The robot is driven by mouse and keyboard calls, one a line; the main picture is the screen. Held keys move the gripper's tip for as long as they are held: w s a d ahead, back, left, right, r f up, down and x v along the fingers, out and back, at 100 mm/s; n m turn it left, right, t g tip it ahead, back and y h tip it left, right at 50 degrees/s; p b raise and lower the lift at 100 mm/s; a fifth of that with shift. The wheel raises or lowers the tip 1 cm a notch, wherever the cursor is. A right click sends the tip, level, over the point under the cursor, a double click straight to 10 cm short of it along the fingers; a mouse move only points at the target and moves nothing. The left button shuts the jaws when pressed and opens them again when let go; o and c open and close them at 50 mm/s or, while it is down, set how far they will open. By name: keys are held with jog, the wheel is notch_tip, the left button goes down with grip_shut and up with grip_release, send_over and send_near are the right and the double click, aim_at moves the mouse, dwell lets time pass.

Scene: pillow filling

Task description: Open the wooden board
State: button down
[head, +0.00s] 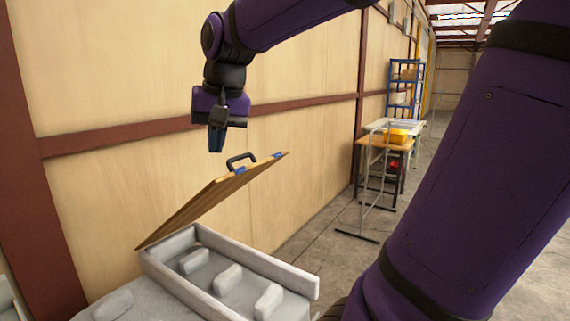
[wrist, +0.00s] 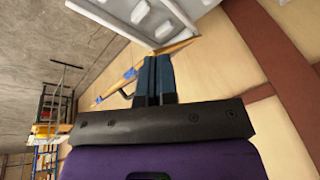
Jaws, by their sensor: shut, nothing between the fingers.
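The wooden board (head: 212,199) is a thin lid standing tilted open over a grey box (head: 243,256), raised on its right side in the head view. A dark handle (head: 241,161) with blue mounts sits near its raised edge. In the wrist view the board (wrist: 168,53) shows edge-on behind my fingers, with its handle (wrist: 127,94) to their left. My gripper (head: 216,150) points down, above and left of the handle in the head view, apart from it. It is shut and empty; its dark fingers also show in the wrist view (wrist: 154,62).
The grey box is open on top, with several light blocks (head: 228,279) inside. A wooden wall (head: 100,90) with brown beams stands close behind. Farther off are a table with a yellow bin (head: 396,136) and a blue shelf (head: 404,82).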

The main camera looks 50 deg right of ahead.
jog(key=s+a+f+n, duration=0.2)
jog(key=s+a+f, duration=0.15)
jog(key=s, duration=0.25)
jog(key=m+t+y, duration=0.1)
jog(key=m+t, duration=1.5)
jog(key=m, duration=1.5)
send_near(276, 159)
jog(key=w+f, duration=0.3)
jog(key=w+r, duration=0.2)
jog(key=shift+w+a+r, duration=0.25)
jog(key=shift+a+r, duration=0.05)
jog(key=shift+r, duration=0.1)
jog(key=shift+w+r, duration=0.45)
jog(key=shift+r, duration=0.05)
